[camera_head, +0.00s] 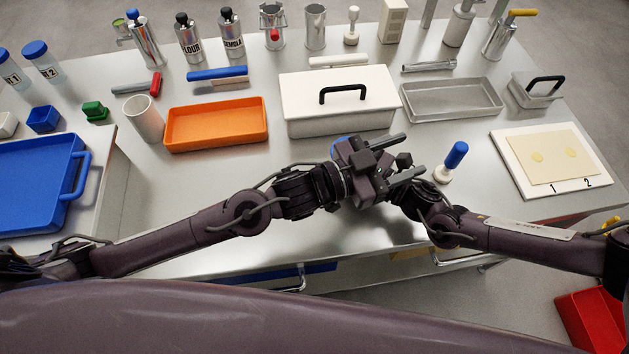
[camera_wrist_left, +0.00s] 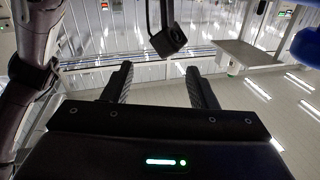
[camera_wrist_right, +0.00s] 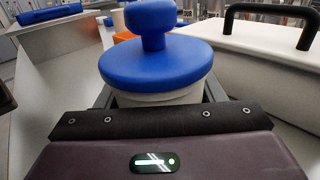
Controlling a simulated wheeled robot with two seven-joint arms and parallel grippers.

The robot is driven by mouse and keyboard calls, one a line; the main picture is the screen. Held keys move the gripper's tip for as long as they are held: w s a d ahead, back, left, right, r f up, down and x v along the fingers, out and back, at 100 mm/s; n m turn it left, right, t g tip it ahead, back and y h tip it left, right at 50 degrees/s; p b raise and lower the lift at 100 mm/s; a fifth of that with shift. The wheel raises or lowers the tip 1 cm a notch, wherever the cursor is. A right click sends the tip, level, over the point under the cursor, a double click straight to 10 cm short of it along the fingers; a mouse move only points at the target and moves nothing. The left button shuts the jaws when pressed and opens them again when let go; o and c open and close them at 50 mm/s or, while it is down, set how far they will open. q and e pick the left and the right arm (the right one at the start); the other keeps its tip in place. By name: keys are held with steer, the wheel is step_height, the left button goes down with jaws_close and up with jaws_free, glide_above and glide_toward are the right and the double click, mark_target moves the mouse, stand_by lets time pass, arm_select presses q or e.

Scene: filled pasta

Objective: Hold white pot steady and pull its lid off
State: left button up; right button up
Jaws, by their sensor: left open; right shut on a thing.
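The white pot (camera_wrist_right: 160,98) stands upright with its blue lid (camera_wrist_right: 155,66) on top, a round disc with a knob. My right gripper (camera_wrist_right: 157,95) is shut on the pot's body, below the lid. In the head view only a sliver of the blue lid (camera_head: 342,139) shows; my left gripper and wrist hide the rest and most of the right gripper. My left gripper (camera_head: 413,153) is open and empty, with its fingers pointing right, away from the lid. Its open fingers show in the left wrist view (camera_wrist_left: 159,68) with nothing between them.
A large white box (camera_head: 340,120) with a black handle stands just behind the pot. An orange tray (camera_head: 215,145) lies to the left. A blue-handled stamp (camera_head: 455,157) and a white board (camera_head: 507,165) with dough lie to the right. Both arms cross closely at the table's front.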

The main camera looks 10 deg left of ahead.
arm_select(q)
steer(key=s+a+f+n+t+y, duration=0.2)
steer(key=s+a+n+t+y, duration=0.15)
steer(key=a, duration=0.35)
steer(key=s+a+f+n+t+y, duration=0.2)
steer(key=a+f+n+t+y, duration=0.15)
steer(key=a, duration=0.35)
steer(key=shift+g+y, duration=0.4)
steer(key=x, duration=1.2)
steer(key=shift+w+d+r, duration=0.1)
steer(key=shift+w+r, duration=0.1)
steer(key=shift+r, duration=0.2)
jaws_close()
steer(key=shift+r, duration=0.25)
steer(key=shift+r, duration=0.9)
steer(key=shift+r, duration=2.05)
